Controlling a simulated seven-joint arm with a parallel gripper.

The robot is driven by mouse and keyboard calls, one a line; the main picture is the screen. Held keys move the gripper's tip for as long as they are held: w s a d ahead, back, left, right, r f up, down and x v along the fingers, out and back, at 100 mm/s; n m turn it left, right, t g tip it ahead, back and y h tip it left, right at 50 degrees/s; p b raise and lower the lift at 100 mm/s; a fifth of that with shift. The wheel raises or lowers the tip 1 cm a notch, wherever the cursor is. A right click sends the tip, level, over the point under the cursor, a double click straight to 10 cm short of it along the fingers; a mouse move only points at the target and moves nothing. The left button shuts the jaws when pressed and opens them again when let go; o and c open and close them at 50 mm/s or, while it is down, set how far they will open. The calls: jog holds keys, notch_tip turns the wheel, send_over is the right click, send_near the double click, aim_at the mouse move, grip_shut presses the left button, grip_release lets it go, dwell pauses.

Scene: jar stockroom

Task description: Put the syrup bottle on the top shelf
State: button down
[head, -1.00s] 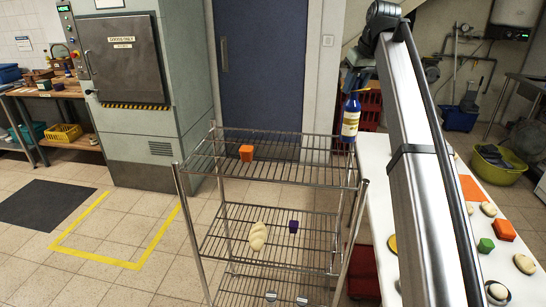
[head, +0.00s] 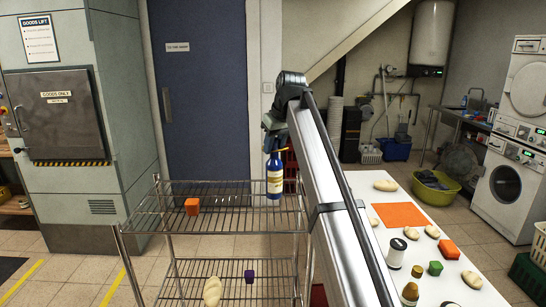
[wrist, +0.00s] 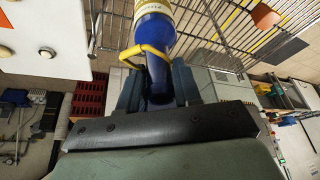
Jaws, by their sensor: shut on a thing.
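The syrup bottle (head: 274,177) is blue with a pale label and a yellow handle or spout near its neck. It hangs upright in my gripper (head: 273,140), at the right end of the wire rack's top shelf (head: 225,215) in the head view. I cannot tell whether its base touches the shelf. In the wrist view my gripper (wrist: 158,85) is shut on the blue bottle (wrist: 155,42), with the dark fingers on both sides of it. The top shelf's wires show beyond it there.
An orange cube (head: 192,206) stands on the top shelf, left of the bottle. A lower shelf holds a pale loaf-like thing (head: 212,291) and a purple cube (head: 249,276). A white table (head: 440,218) with several items stands right. The top shelf's middle is clear.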

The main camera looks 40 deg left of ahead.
jog(key=shift+f, duration=1.75)
jog(key=c, duration=0.8)
grip_release()
jog(key=v, duration=1.2)
